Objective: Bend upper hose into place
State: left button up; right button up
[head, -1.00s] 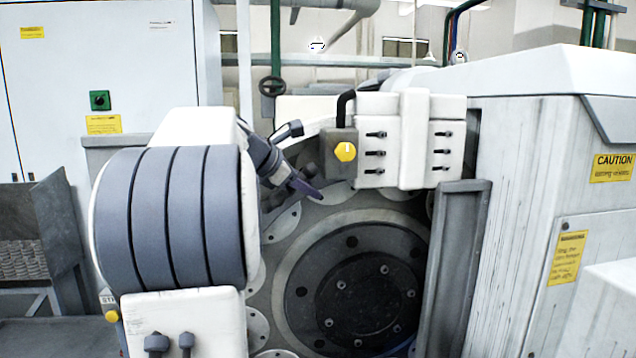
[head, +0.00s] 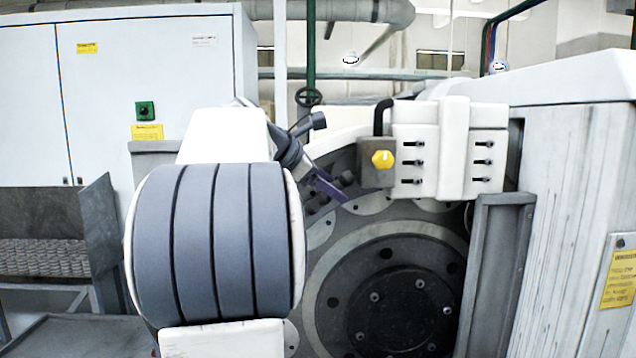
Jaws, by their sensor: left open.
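A short black hose (head: 380,115) arches from the grey block with the yellow knob (head: 382,160) to the white block on top of the grinder. I cannot tell whether it is the upper hose. A dark, knobbly piece (head: 318,203) shows beside my left gripper, against the grinder's ring face. My left gripper (head: 328,188) is open, left of and below the grey block, in front of the upper left of the ring face. It appears empty and apart from the black hose. My left arm hides much of the grinder's left side. My right gripper is not in view.
The white clamp block (head: 452,150) sits above the round grinder face (head: 400,300). A grey upright panel (head: 495,270) and white housing (head: 565,190) bound the right. A white cabinet (head: 90,110) stands at the left, with a grey tray (head: 60,230) in front of it.

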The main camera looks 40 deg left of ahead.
pick_arm(q)
jog(key=b+v, duration=0.1)
jog(key=v, duration=0.5)
jog(key=shift+w, duration=0.1)
dwell(0.4)
